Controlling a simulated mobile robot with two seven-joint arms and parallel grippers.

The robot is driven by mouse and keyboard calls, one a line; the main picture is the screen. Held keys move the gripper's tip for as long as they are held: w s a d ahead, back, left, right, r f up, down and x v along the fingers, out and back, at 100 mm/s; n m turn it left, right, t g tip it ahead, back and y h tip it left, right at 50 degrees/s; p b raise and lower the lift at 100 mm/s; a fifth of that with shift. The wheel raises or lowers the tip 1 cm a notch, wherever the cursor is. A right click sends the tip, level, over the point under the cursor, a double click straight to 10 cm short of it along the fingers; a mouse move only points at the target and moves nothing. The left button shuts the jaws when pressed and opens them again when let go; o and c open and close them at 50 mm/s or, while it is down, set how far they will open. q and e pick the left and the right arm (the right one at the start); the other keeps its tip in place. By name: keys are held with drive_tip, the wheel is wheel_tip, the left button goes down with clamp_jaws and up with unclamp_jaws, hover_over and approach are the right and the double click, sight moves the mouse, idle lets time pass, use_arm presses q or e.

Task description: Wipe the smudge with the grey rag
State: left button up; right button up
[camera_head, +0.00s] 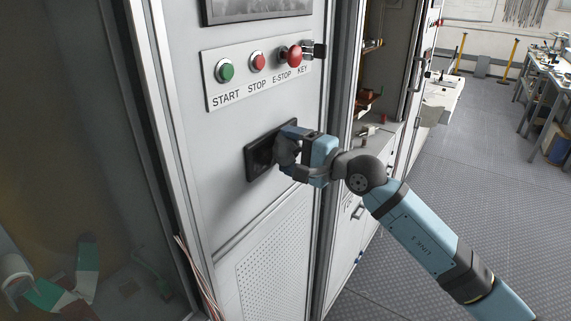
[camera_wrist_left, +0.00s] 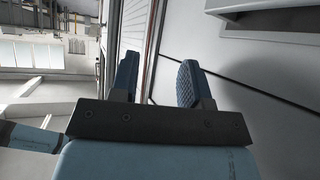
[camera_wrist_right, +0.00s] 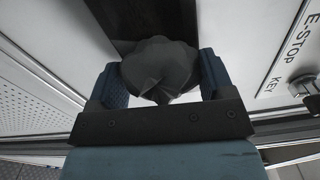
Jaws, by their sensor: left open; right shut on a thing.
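The grey rag (camera_wrist_right: 158,70) is bunched between the two fingers of my right gripper (camera_wrist_right: 160,85) in the right wrist view. In the head view the rag (camera_head: 286,151) sits against a dark rectangular panel (camera_head: 256,163) on the cabinet front, and my right gripper (camera_head: 290,153) is shut on it. The rag appears to touch the panel or lie just in front of it. I cannot make out the smudge; the rag and gripper cover part of the panel. My left gripper (camera_wrist_left: 157,85) is open and empty in the left wrist view, close to a pale cabinet surface.
Above the dark panel is a plate (camera_head: 258,75) with a green START button (camera_head: 225,71), a red STOP button (camera_head: 258,62), a red E-STOP button (camera_head: 291,57) and a key switch (camera_head: 314,50). A perforated panel (camera_head: 272,262) is below. Open floor (camera_head: 465,170) lies to the right.

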sight(258, 161)
drive_tip(key=shift+w+d, duration=0.2)
drive_tip(key=shift+w, duration=0.05)
drive_tip(key=shift+w+d+f+b, duration=0.15)
drive_tip(key=shift+w+d+b, duration=0.35)
drive_tip(key=shift+b, duration=0.7)
drive_tip(key=shift+w+d+b, duration=0.25)
drive_tip(key=shift+w+b, duration=0.4)
drive_tip(key=shift+b, duration=0.45)
drive_tip(key=shift+s+a+p, duration=0.5)
drive_tip(key=shift+s+a, duration=0.2)
drive_tip(key=shift+s, duration=0.25)
drive_tip(key=shift+s+a+p, duration=0.45)
drive_tip(key=shift+s+a, duration=0.2)
drive_tip(key=shift+s, duration=0.25)
drive_tip(key=shift+s+a+p, duration=0.25)
drive_tip(key=shift+s+a, duration=0.65)
drive_tip(key=shift+s, duration=0.3)
drive_tip(key=shift+s+a+p, duration=0.2)
drive_tip(key=shift+s+a, duration=0.65)
drive_tip(key=shift+s, duration=0.35)
drive_tip(key=shift+d, duration=0.1)
